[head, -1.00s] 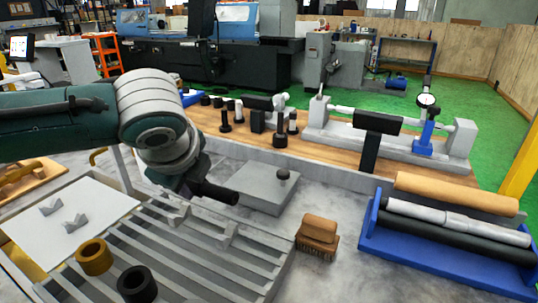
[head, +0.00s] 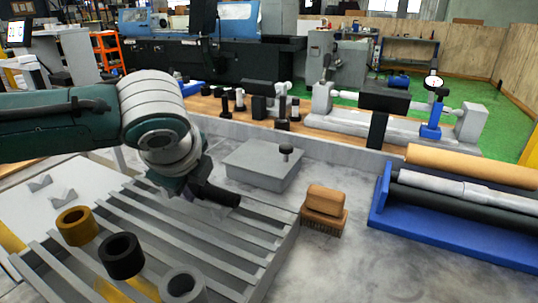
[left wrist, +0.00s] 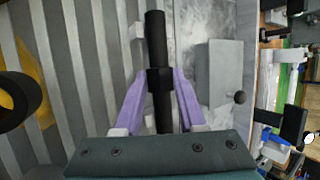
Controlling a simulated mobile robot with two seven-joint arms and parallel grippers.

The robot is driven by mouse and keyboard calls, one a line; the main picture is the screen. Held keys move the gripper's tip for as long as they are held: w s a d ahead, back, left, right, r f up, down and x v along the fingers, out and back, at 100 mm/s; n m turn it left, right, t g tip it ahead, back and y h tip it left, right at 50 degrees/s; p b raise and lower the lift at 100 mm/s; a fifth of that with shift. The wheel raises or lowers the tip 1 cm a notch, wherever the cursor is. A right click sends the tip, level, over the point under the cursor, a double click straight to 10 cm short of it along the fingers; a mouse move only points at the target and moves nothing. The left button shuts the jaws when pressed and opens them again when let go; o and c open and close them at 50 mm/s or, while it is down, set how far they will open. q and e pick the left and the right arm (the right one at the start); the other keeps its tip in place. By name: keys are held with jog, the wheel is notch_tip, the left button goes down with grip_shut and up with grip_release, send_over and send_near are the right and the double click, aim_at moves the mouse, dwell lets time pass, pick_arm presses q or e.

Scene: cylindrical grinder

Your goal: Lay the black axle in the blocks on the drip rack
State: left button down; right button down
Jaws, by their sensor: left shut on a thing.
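My left gripper (head: 195,188) is shut on the black axle (head: 222,196), around its thicker middle collar in the left wrist view (left wrist: 160,80). The axle is held near the far right part of the grey slatted drip rack (head: 215,242). In the left wrist view the axle (left wrist: 155,35) points away from the gripper, along the rack's right edge. A pale block (left wrist: 137,30) shows beside the axle's far end. The arm and gripper hide part of the rack in the head view, and I cannot tell the axle's height above the blocks. My right gripper is not in view.
Brass (head: 75,226), black (head: 121,256) and grey (head: 183,284) rings stand at the rack's near left. A grey plate with a knob (head: 262,166), a wooden brush (head: 325,208) and a blue roller stand (head: 440,240) lie to the right. Bare tabletop surrounds the brush.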

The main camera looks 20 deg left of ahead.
pick_arm(q)
jog(key=shift+w+r, duration=0.1)
jog(key=c, duration=0.7)
grip_release()
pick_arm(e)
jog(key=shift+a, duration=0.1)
pick_arm(q)
jog(key=o, duration=0.3)
jog(key=p+v, duration=0.2)
jog(key=v, duration=0.8)
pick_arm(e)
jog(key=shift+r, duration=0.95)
